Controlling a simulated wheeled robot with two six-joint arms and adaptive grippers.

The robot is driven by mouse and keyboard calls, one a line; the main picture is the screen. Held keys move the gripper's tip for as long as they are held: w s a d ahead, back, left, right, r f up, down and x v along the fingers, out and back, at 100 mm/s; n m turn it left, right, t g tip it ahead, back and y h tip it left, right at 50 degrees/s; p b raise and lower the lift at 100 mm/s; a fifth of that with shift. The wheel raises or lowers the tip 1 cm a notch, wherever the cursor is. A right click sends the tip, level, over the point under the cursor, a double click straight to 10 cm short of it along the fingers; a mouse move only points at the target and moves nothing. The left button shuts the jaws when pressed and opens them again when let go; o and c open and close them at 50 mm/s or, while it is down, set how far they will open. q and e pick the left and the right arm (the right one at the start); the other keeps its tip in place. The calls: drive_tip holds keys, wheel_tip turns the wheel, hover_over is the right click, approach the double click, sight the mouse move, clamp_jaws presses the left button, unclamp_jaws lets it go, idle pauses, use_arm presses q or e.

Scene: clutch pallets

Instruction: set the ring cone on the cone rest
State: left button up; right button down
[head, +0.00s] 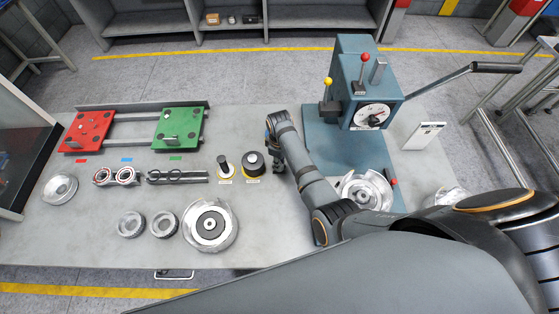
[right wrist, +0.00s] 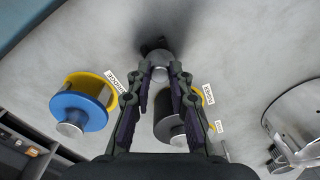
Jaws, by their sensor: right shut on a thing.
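In the head view my right gripper (head: 277,168) reaches down over the table just right of a black cylinder (head: 252,163) on a yellow base. In the right wrist view my right gripper (right wrist: 160,80) is shut on a small grey rounded knob, which I take for the top of the ring cone (right wrist: 160,68). Its lower part looks dark and is mostly hidden. A slim black post on a yellow base (head: 223,163), which looks like the cone rest, stands left of the black cylinder, apart from my gripper. My left gripper is not in view.
A blue and yellow cylinder (right wrist: 82,108) stands on the other side of my gripper. A teal press (head: 362,90) stands to the right. Red (head: 88,130) and green (head: 180,130) plates lie at the left. Several metal rings, including a large clutch disc (head: 210,226), lie nearer.

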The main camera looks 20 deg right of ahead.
drive_tip(key=shift+p, duration=0.55)
idle(0.9)
drive_tip(key=shift+f, duration=0.25)
idle(0.4)
drive_tip(key=c, duration=1.1)
unclamp_jaws()
drive_tip(key=shift+c, duration=0.2)
drive_tip(key=shift+r, duration=0.1)
wheel_tip(320, 180, up, 9)
